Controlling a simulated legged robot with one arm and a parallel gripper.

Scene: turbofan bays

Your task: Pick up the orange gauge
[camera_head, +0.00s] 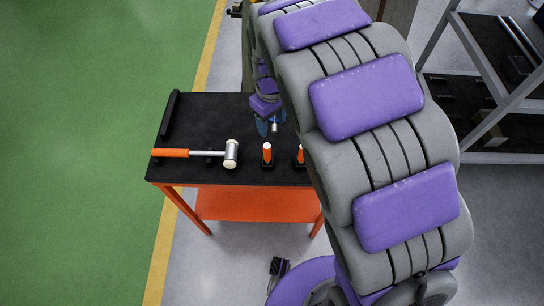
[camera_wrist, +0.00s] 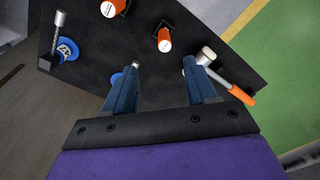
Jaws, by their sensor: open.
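Two orange upright pieces with pale tops and dark bases stand on the black tabletop. The nearer orange gauge (camera_wrist: 164,40) in the wrist view is ahead of my gripper (camera_wrist: 160,68), roughly centred between the fingers. A second orange one (camera_wrist: 112,7) is farther off at the top edge. In the head view they show as one orange gauge (camera_head: 267,154) and another (camera_head: 300,155) partly hidden by my arm. My gripper (camera_head: 268,124) is behind them in the head view, open, with nothing held and apart from both.
A mallet (camera_head: 195,153) with an orange handle lies left of the gauges. A blue-based piece with a metal rod (camera_wrist: 65,48) stands at the wrist view's left. A metal shelf (camera_head: 490,70) stands right.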

